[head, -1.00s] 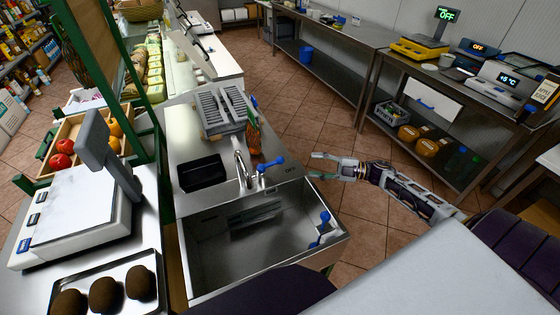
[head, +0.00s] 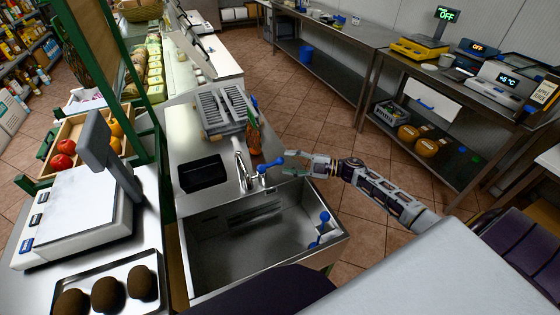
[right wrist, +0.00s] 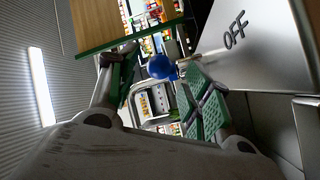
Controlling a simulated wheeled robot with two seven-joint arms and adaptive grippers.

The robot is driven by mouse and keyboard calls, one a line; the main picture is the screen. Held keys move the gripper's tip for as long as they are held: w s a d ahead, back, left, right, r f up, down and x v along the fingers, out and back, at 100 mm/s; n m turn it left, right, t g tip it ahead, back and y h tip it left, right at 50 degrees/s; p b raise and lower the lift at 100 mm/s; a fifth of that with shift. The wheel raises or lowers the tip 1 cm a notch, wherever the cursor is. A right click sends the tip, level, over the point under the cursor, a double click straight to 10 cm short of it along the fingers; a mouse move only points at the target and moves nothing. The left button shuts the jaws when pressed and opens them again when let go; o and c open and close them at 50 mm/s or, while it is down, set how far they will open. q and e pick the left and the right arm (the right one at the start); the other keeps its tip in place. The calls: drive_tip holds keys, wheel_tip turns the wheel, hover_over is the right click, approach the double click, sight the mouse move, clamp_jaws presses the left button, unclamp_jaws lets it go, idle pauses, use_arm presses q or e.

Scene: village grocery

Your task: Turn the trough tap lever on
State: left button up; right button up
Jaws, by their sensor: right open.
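The chrome trough tap (head: 242,174) stands on the back edge of the steel trough (head: 335,243). Its blue-ended lever (head: 270,164) points right, toward my right gripper (head: 288,162). The right gripper is open, with its fingertips close to the lever's end. In the right wrist view the blue ball end of the lever (right wrist: 160,67) shows between the two green-padded fingers of the gripper (right wrist: 158,75), with space on both sides. I cannot tell whether a finger touches it. An "OFF" mark (right wrist: 235,30) is on the steel beside it. My left gripper is not in view.
A second blue handle (head: 321,228) is inside the trough at its right. A grey slatted rack (head: 222,108) and an orange-green bottle (head: 253,137) stand behind the tap. A black basin (head: 202,174) lies to its left. The floor right of the trough is clear.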

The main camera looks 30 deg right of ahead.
sight(280, 160)
drive_tip(key=shift+x, duration=2.05)
drive_tip(key=shift+c, duration=0.2)
drive_tip(key=shift+r, duration=0.1)
clamp_jaws()
